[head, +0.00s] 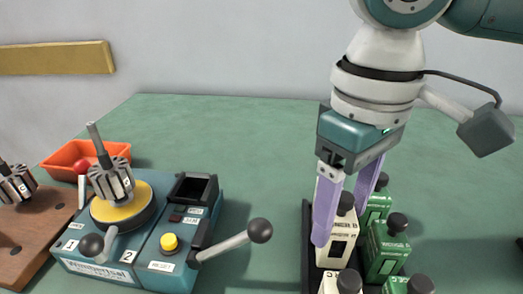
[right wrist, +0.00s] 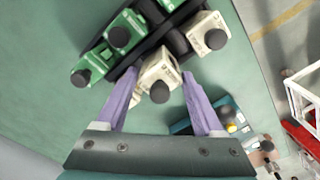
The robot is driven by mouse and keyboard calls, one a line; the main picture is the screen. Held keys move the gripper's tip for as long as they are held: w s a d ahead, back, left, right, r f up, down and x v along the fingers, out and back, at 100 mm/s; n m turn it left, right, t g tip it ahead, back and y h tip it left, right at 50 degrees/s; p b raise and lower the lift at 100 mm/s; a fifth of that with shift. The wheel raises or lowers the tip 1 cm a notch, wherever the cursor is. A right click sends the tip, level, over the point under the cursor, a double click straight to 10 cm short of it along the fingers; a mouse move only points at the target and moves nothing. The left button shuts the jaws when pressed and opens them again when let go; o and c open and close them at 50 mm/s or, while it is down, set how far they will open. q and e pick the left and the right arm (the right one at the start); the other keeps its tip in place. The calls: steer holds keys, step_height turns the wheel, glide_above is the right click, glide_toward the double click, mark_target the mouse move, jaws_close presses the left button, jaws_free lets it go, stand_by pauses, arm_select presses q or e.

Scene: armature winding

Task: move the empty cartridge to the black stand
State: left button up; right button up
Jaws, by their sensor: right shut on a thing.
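My right gripper (head: 343,218) points down at the right of the head view, with its two purple fingers on either side of a cream cartridge (head: 338,247) with a dark window and a black knob. The right wrist view shows the same cream cartridge (right wrist: 158,70) gripped between the fingers (right wrist: 160,88). It is upright at the black stand (head: 308,245); I cannot tell whether it is seated or slightly raised. A second cream cartridge (right wrist: 208,32) is beside it, partly cut off in the head view. Green cartridges (head: 386,250) stand in a row to the right. My left gripper is not in view.
A teal winding machine (head: 195,222) with a yellow button and black-knobbed levers stands left of the stand. An orange bin (head: 65,157) and a wooden board (head: 45,215) with an armature are further left. The green table (head: 240,125) is clear behind.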

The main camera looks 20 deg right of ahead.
steer(key=shift+f+b, duration=0.45)
steer(key=shift+f, duration=0.85)
steer(key=o, duration=1.5)
steer(key=shift+r, duration=0.1)
step_height(320, 180, up, 4)
steer(key=p, duration=0.6)
steer(key=shift+r+p, duration=0.25)
steer(key=shift+p, duration=0.05)
steer(key=shift+f, duration=0.1)
